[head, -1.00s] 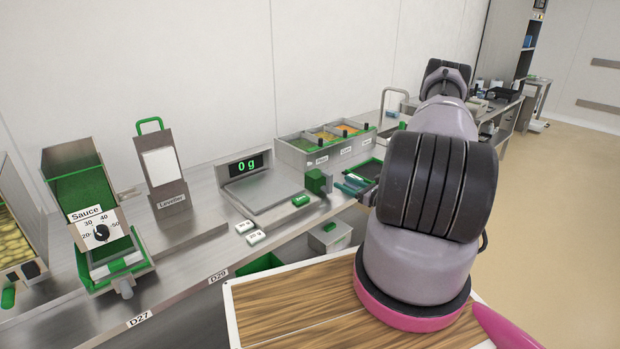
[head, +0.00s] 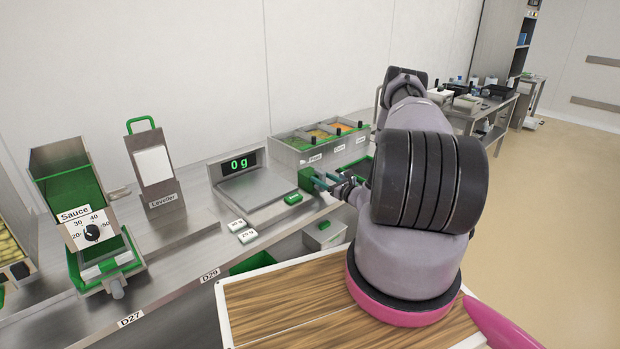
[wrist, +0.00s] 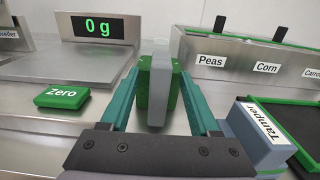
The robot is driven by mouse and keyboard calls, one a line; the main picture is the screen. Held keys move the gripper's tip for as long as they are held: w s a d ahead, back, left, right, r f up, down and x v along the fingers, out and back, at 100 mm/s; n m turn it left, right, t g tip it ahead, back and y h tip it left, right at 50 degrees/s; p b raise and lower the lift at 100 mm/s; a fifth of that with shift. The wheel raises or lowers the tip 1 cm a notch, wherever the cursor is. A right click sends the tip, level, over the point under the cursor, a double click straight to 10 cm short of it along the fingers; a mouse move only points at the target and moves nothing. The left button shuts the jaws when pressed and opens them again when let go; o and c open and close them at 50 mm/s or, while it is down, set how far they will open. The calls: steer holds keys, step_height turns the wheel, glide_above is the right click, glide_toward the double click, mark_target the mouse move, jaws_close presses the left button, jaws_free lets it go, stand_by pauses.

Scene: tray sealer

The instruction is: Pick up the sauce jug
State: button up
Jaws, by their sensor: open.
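A green boxy thing with a grey upright bar (head: 306,181), likely the sauce jug though I see no label on it, stands by the right front corner of the scale. In the wrist view its grey bar (wrist: 160,85) shows between my fingers, with green to both sides. My gripper (head: 327,183) is open and points at it from the right in the head view. In the wrist view the teal fingers of my gripper (wrist: 158,78) lie left and right of the bar. I cannot tell whether they touch it. My fingers hide part of its sides.
The scale (head: 262,192) with its green Zero button (wrist: 62,96) is left of the jug. A grey block labelled Tamper (wrist: 250,140) is close on the right. Topping bins (head: 290,156) stand behind. The sauce dispenser (head: 75,185) is far left.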

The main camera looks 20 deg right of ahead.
steer(key=shift+w+a, duration=0.1)
steer(key=shift+w, duration=0.2)
jaws_close()
steer(key=shift+r, duration=0.1)
